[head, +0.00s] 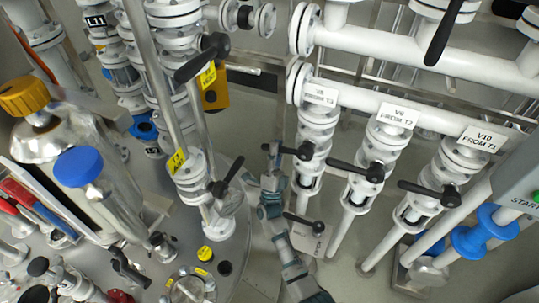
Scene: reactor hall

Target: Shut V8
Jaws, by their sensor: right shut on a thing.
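The V8 valve (318,134) is a white flanged valve on a vertical pipe left of V9, under a label plate (320,95) that reads as V8, from T3. Its black lever handle (304,151) points left, across the pipe. My right gripper (272,152) reaches up from the bottom of the head view and is shut on the left end of this lever. The fingertips are small and partly merge with the dark lever end. My left gripper is not in view.
V9 (375,152) and V10 (447,171) stand to the right with similar black levers. Another black lever (304,220) sits lower, close to my right arm. A metal vessel with blue knob (79,167) and several pipes crowd the left.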

